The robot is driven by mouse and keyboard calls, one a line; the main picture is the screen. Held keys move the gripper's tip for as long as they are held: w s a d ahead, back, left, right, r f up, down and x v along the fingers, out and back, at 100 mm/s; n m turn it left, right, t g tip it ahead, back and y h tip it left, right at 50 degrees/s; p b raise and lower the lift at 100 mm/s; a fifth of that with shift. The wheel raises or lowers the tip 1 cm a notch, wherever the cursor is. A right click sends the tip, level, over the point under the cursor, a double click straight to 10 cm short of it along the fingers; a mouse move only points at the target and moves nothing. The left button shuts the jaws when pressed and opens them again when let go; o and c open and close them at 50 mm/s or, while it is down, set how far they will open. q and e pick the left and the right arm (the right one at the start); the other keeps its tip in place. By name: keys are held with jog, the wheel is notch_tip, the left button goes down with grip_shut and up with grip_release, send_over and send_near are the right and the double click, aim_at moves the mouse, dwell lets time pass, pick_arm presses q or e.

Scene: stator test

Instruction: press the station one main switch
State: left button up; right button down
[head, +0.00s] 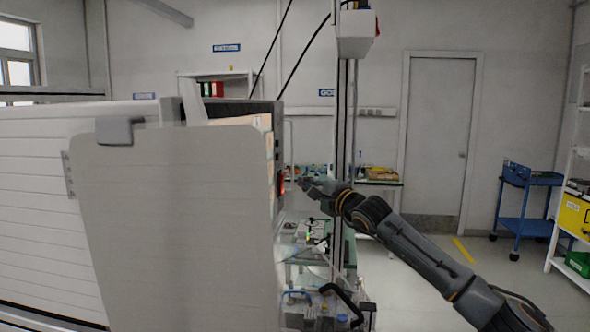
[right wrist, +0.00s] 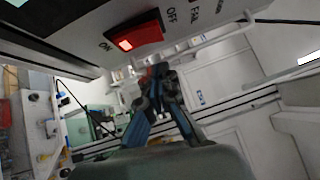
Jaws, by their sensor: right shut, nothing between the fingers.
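The main switch is a red rocker (right wrist: 135,35) on a pale panel marked ON and OFF (right wrist: 172,14). Its end nearest the ON label glows. In the head view the red switch (head: 281,184) shows edge-on at the right side of the cabinet. My right gripper (head: 304,183) is shut and empty, just right of the switch. In the right wrist view its closed fingertips (right wrist: 159,72) are below the switch in the picture, seemingly apart from it; the exact gap is hard to tell. My left gripper is not in view.
A large pale cabinet panel (head: 180,230) fills the left. A vertical post (head: 340,110) stands behind my right gripper. Below are a bench with fixtures and black handles (head: 345,305). A blue cart (head: 525,200) and shelf (head: 570,180) stand far right, with open floor before them.

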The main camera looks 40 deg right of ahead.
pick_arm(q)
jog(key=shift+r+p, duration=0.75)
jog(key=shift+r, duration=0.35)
pick_arm(e)
jog(key=shift+w+a+r, duration=0.15)
jog(key=shift+w+a, duration=0.9)
jog(key=shift+w, duration=0.15)
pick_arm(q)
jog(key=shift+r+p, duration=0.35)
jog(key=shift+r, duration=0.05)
pick_arm(e)
jog(key=shift+w+a+r+n, duration=0.1)
jog(key=shift+w+a+n, duration=0.05)
jog(key=shift+n, duration=0.15)
pick_arm(q)
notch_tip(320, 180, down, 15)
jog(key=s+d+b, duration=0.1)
jog(key=b, duration=1.3)
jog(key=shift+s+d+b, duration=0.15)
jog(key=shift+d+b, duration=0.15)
jog(key=shift+b, duration=0.1)
pick_arm(e)
jog(key=s+d+r, duration=0.1)
jog(key=s, duration=1.2)
jog(key=shift+d+r, duration=0.2)
jog(key=shift+r, duration=0.05)
